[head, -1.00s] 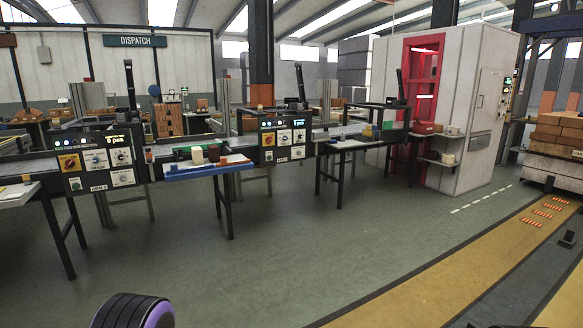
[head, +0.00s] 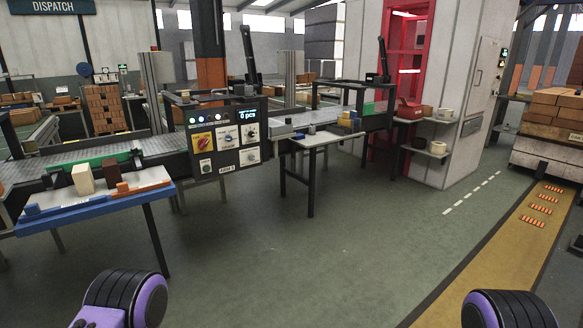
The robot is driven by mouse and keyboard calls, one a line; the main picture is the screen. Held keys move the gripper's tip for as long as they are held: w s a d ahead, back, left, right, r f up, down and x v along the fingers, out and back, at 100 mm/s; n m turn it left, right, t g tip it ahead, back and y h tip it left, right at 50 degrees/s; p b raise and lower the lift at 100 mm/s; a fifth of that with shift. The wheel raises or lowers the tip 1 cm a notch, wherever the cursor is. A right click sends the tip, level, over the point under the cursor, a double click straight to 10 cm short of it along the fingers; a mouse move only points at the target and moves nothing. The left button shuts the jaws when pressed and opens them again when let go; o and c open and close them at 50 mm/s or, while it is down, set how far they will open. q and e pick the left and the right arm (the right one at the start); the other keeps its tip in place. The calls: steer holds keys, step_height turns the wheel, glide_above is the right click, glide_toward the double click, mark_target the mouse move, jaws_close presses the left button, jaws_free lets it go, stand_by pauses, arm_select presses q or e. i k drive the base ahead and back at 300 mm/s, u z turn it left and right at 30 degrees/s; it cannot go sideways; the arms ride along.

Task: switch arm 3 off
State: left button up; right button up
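A black control panel (head: 222,152) stands at the end of a conveyor line, left of the picture's middle. It has a row of small lights, a display reading "0 pcs", a red rotary switch (head: 201,142) on a yellow plate, dials on white plates and a green button (head: 206,166). A small label (head: 226,195) at its lower edge is too small to read surely. The switch's exact setting cannot be told. Neither of my grippers is in view; only rounded black and purple parts of my arms show at the bottom edge.
A blue-edged side table (head: 95,207) with blocks juts out left of the panel. A white-topped table (head: 318,140) stands to its right. A grey cabinet (head: 462,100) with a red-framed opening stands further right. The floor (head: 300,260) ahead is clear.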

mark_target(203, 143)
steer(key=u, duration=0.1)
steer(key=i, duration=2.6)
steer(key=u, duration=0.2)
